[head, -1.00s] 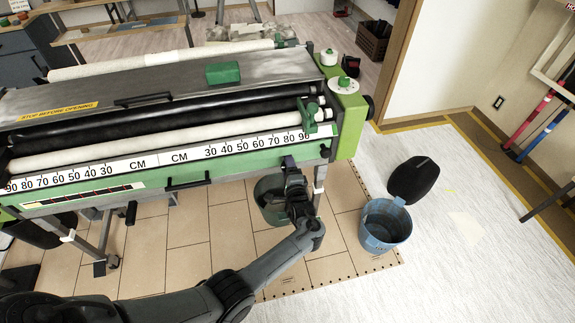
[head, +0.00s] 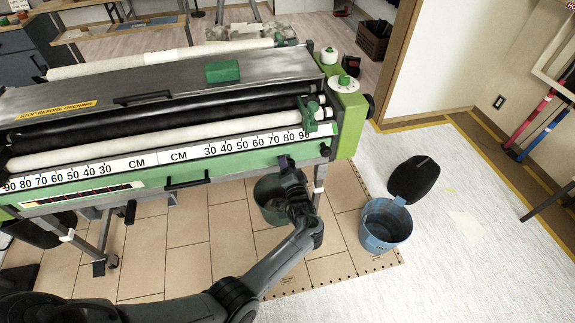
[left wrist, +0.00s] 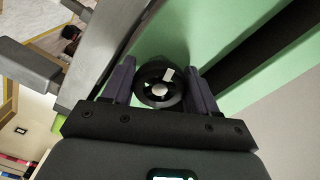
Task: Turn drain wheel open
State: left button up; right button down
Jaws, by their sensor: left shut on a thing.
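The wallpaper paster (head: 258,166) stands across the left and middle of the head view, with a green front panel. The drain wheel (left wrist: 159,84) is a small black round knob with a pale centre, seen in the left wrist view against the green panel. My left gripper (left wrist: 160,92) is shut on the wheel, one finger on each side of it. In the head view my left gripper (head: 287,165) is at the lower right of the front panel and hides the wheel. My right gripper is not in view.
A green bucket (head: 268,212) stands on the tiled floor below the gripper. A blue bucket (head: 384,226) and a black lid or pad (head: 413,180) lie to the right. A black handle (head: 187,182) sticks out of the front panel.

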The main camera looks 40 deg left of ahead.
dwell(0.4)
pick_arm(q)
jog(key=o, duration=1)
